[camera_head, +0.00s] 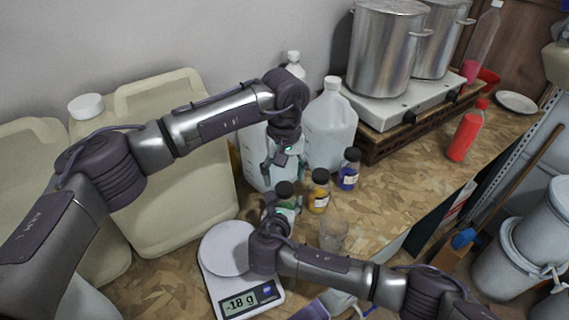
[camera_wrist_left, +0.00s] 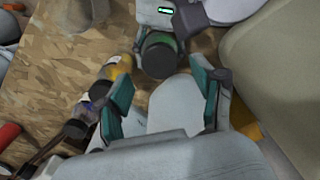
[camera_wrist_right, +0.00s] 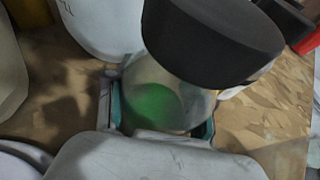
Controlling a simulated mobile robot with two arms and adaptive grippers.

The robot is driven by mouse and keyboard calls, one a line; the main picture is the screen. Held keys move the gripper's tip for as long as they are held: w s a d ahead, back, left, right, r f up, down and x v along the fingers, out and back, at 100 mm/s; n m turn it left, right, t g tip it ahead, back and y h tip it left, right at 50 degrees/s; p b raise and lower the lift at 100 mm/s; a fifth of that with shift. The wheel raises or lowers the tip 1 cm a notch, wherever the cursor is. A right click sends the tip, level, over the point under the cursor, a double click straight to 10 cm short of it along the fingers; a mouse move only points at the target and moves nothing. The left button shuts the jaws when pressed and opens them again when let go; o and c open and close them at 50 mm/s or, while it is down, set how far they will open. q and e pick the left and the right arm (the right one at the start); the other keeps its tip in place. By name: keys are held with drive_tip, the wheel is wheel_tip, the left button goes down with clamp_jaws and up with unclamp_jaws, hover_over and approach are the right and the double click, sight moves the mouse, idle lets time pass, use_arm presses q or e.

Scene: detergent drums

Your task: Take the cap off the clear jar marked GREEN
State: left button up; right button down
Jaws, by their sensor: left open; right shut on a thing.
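The clear jar with green contents (camera_head: 289,208) has a black cap (camera_head: 284,188) on it. It fills the right wrist view, where the green powder (camera_wrist_right: 155,106) shows low inside and the cap (camera_wrist_right: 213,38) looms above. My right gripper (camera_head: 274,214) is shut around the jar's body, below the cap. My left gripper (camera_head: 284,167) is open and empty, just above and behind the cap, pointing down. In the left wrist view the cap (camera_wrist_left: 158,54) lies just beyond the open fingers (camera_wrist_left: 166,88), not between them. The jar's label is too small to read.
A yellow jar (camera_head: 320,191) and a blue jar (camera_head: 348,169) stand close at the right, with a clear beaker (camera_head: 333,234) in front. The scale (camera_head: 228,275) reads -18 g at front left. White jugs (camera_head: 329,125) stand behind; large beige canisters (camera_head: 180,185) crowd the left.

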sight(285, 188)
use_arm(q)
drive_tip(key=shift+f, duration=1.8)
drive_tip(key=c, duration=1.2)
drive_tip(key=n, duration=0.3)
drive_tip(key=shift+n, duration=0.3)
drive_tip(key=o, duration=1.3)
drive_tip(key=shift+c, duration=0.2)
drive_tip(key=shift+r, duration=0.1)
